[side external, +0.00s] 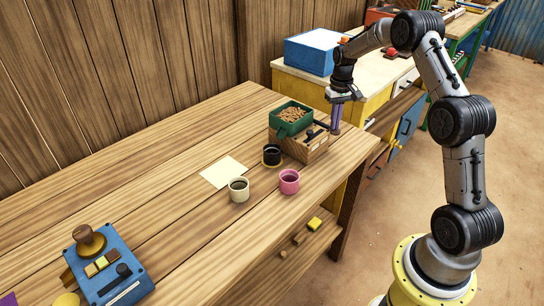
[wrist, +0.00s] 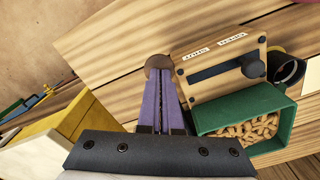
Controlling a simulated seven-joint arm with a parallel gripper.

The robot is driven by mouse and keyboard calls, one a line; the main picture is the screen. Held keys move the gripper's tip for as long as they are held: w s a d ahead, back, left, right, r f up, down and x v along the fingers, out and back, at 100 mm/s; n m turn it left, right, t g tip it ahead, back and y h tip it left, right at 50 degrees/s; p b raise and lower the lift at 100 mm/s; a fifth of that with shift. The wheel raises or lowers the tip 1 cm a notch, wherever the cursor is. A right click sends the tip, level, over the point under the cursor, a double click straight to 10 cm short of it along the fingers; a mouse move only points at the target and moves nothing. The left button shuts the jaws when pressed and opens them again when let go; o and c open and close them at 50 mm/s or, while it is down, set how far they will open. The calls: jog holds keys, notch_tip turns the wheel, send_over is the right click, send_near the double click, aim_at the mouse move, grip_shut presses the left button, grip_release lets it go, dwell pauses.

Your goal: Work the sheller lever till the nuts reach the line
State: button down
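The sheller is a wooden box (side external: 305,151) with a green hopper (side external: 280,128) of brown nuts (side external: 292,115) on top; the wrist view shows its labelled face (wrist: 215,55), dark bar (wrist: 215,74) and grey round end (wrist: 253,66). My gripper (side external: 335,130) points down just right of the box. In the wrist view its purple fingers (wrist: 161,80) lie close together at a round brown knob (wrist: 158,62). I cannot tell whether they grip it, or whether it belongs to the lever. A dark cup (side external: 272,149) stands at the sheller's front left; no fill line is readable.
A cream cup (side external: 238,196) and a pink cup (side external: 289,188) stand in front of the sheller. A pale paper (side external: 222,172) lies to their left. A blue device (side external: 120,278) sits at the near left. The bench between is mostly clear. A yellow cabinet (side external: 297,87) stands behind.

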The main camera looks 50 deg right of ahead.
jog(key=shift+w+r, duration=0.15)
jog(key=shift+r, duration=1.5)
jog(key=shift+w+r, duration=0.1)
jog(key=shift+r, duration=1.55)
jog(key=shift+f, duration=0.95)
jog(key=shift+s+f, duration=0.2)
jog(key=shift+f, duration=1.05)
jog(key=shift+s+f, duration=0.15)
jog(key=shift+f, duration=1.1)
jog(key=shift+r, duration=0.1)
jog(key=shift+w+r, duration=0.2)
jog(key=shift+r, duration=1.5)
jog(key=shift+w+r, duration=0.15)
jog(key=shift+r, duration=1.5)
jog(key=shift+f, duration=0.15)
